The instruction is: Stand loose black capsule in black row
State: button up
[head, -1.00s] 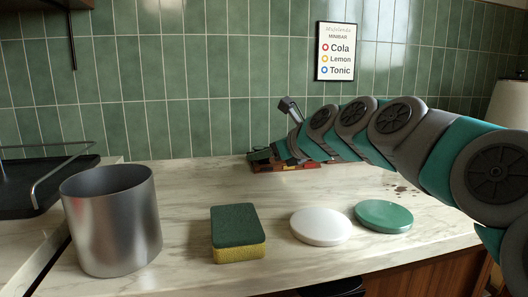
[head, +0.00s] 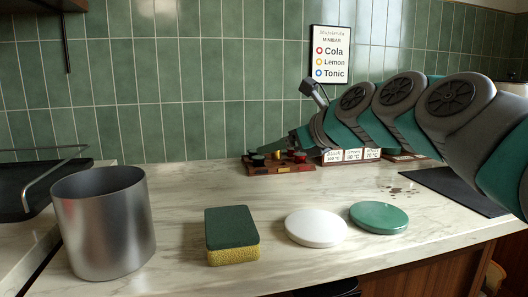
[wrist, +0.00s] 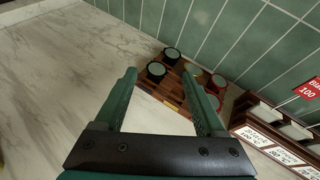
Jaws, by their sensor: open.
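A wooden capsule rack (head: 281,170) stands at the back of the counter by the tiled wall. Its near-left end holds two black capsules (wrist: 156,70), seen in the wrist view; black tops (head: 258,160) also show in the head view. I cannot tell whether either black capsule is the loose one. My gripper (wrist: 160,74) is open and empty, its green fingers apart, pointing at the rack from above. The right finger hides part of the rack.
A row of labelled card slots (head: 343,156) stands right of the rack. A metal bin (head: 105,225), a sponge (head: 232,235), a white disc (head: 316,228) and a green disc (head: 379,217) stand along the front. Dark spots (head: 400,190) mark the counter. The middle is clear.

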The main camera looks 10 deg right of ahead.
jog(key=shift+v, duration=2.35)
